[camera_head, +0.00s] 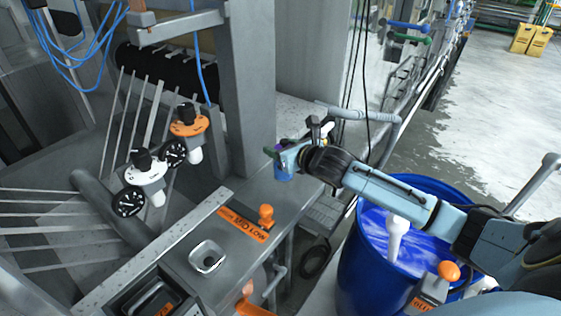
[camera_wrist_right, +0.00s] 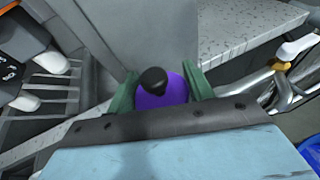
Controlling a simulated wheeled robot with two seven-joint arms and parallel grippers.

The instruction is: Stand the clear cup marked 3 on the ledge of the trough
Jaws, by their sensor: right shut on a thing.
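My right gripper (camera_head: 287,158) reaches in from the right and is shut on a small cup with purple contents (camera_head: 283,174). In the right wrist view the cup's round purple top (camera_wrist_right: 160,92) sits between the two green fingers, with a black piece over its middle. No mark 3 can be read on it. The grey steel trough ledge (camera_head: 265,192) runs below and to the left of the cup. Whether the cup touches the ledge cannot be told. My left gripper is out of view.
An orange knob (camera_head: 266,214) and an orange label (camera_head: 242,226) are on the ledge, with a small square metal cup or opening (camera_head: 207,257) nearer. Dial gauges (camera_head: 145,170) stand left. A blue drum (camera_head: 365,262) of blue liquid stands below my right arm.

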